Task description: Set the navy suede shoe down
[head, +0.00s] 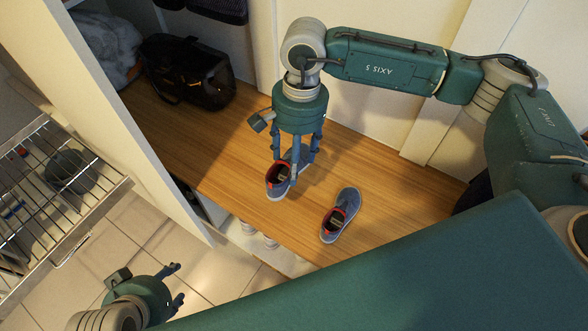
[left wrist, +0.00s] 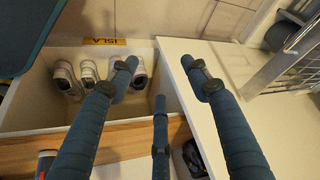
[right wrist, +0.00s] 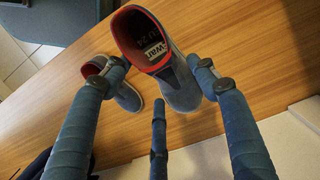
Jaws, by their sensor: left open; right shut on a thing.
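A navy suede shoe (head: 277,181) with a red lining is in my right gripper (head: 294,166), whose fingers point down over the wooden bench (head: 215,155). In the right wrist view the held shoe (right wrist: 184,88) sits between the fingers and looks larger than its mate; I cannot tell whether its sole touches the bench. The matching navy shoe (head: 340,216) stands on the bench to the right, apart from it in the head view. It shows partly hidden in the right wrist view (right wrist: 127,97). My left gripper (head: 178,284) is open and empty, low over the tiled floor.
A black bag (head: 188,72) and grey fabric (head: 98,48) lie at the bench's back left. A white divider panel (head: 130,125) and wire rack (head: 62,195) stand left. Below the bench, a cubby holds white shoes (left wrist: 66,80) near an ISLA label (left wrist: 104,41). Bare wood surrounds the shoes.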

